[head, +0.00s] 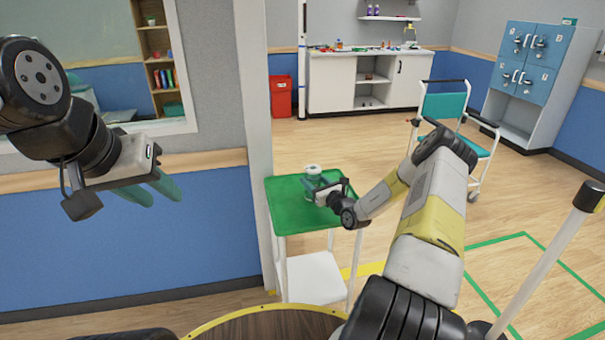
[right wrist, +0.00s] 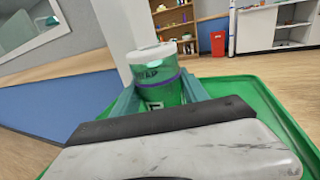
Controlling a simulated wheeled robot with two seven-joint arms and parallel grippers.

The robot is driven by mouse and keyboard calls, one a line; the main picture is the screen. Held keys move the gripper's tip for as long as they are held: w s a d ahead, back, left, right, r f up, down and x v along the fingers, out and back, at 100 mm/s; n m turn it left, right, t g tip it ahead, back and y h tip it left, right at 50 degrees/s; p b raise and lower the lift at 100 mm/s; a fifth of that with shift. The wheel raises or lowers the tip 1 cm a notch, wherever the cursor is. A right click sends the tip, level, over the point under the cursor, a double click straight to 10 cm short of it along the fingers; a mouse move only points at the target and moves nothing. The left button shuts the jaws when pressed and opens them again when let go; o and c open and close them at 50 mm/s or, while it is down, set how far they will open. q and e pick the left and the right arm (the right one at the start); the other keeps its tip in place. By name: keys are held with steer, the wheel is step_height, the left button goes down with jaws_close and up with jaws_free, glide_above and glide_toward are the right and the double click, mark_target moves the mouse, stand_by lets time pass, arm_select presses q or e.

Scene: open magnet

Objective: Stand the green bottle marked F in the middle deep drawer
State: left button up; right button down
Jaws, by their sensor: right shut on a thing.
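A green bottle (head: 313,178) with a white cap stands upright on the green top of a small trolley (head: 283,215). In the right wrist view the bottle (right wrist: 158,72) is between the teal fingers, with a purple band and a partly hidden white label; its letter cannot be read. My right gripper (head: 320,190) is shut on the bottle, low on its body. My left gripper (head: 164,199) is raised at the left in front of the wall, open and empty. I cannot make out a deep drawer in either view.
A round brown table edge (head: 265,325) is at the bottom. A wall post stands left of the trolley. A teal wheeled chair (head: 443,106), blue lockers (head: 537,60), a white counter (head: 335,85) and a red bin (head: 281,95) stand farther back. Open floor lies between.

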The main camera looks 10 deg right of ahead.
steer(key=shift+f, duration=0.1)
steer(key=c, duration=0.9)
jaws_free()
steer(key=o, duration=0.3)
